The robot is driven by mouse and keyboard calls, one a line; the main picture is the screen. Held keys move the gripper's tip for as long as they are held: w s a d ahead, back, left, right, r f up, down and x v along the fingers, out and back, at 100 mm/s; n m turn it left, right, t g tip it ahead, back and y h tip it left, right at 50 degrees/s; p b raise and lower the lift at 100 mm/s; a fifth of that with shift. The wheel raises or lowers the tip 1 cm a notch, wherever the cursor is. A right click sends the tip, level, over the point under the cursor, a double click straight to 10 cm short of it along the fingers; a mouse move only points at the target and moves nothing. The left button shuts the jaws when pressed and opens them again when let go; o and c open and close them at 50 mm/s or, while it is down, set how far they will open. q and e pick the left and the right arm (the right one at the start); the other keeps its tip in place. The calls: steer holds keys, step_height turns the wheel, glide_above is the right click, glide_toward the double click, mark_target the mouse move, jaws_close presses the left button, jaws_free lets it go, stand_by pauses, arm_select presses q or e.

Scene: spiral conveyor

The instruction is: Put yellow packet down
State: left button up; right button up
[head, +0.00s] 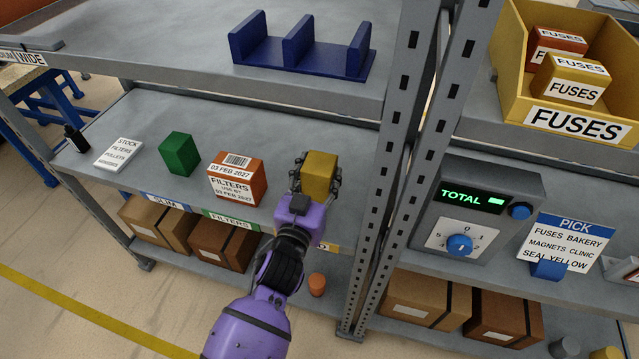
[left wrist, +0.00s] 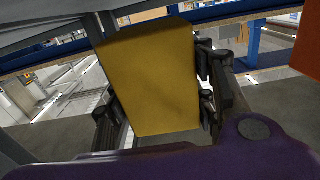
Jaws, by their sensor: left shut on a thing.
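The yellow packet (head: 320,172) is a small yellow box. It is held between the dark fingers of my left gripper (head: 316,180), at the right end of the middle shelf (head: 265,125). In the left wrist view the yellow packet (left wrist: 152,82) fills the middle, with fingers of the left gripper (left wrist: 160,110) on both sides. I cannot tell whether its underside touches the shelf. My right gripper is not in view.
An orange FILTERS box (head: 237,180) stands left of my gripper, then a green box (head: 180,153) and a white STOCK sign (head: 118,154). A metal upright (head: 400,150) is close on the right. A blue divider rack (head: 300,50) is on the shelf above.

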arm_select(q)
steer(key=shift+f+b, duration=0.3)
steer(key=shift+f, duration=1.3)
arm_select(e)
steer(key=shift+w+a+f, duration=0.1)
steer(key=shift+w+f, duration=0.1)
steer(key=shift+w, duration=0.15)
arm_select(q)
steer(key=shift+f, duration=0.2)
steer(key=o, duration=1.3)
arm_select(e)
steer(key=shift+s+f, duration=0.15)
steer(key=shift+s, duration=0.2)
arm_select(q)
steer(key=shift+r, duration=0.15)
